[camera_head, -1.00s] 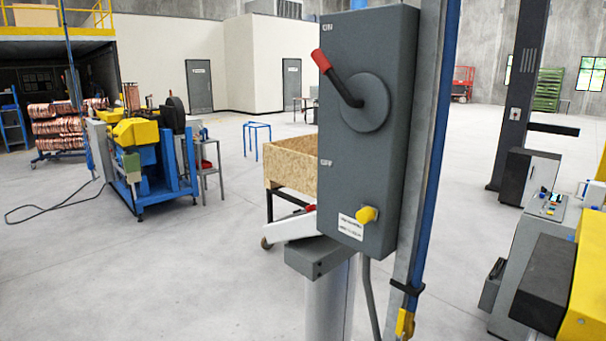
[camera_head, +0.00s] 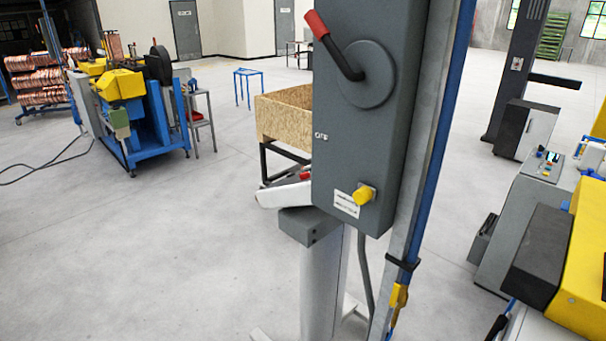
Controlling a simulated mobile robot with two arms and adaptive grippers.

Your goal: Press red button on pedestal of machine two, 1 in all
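A grey control box (camera_head: 370,130) stands close in front of me, slightly right of the middle. It has a red-tipped black lever (camera_head: 333,45) on a round disc and a yellow knob (camera_head: 364,195) beside a white label. Below it is a light grey pedestal column (camera_head: 322,285) with a dark grey block (camera_head: 310,225) on top. A white sloped piece (camera_head: 285,195) sticks out left of the box, with a small red part (camera_head: 305,175) at its upper edge, partly hidden; I cannot tell if that is a button. Neither of my grippers is in view.
A blue and yellow machine (camera_head: 135,110) stands at the left, with a cable on the floor. A wooden crate (camera_head: 285,115) is behind the box. A grey and yellow machine with a control panel (camera_head: 545,165) is at the right. The left foreground floor is clear.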

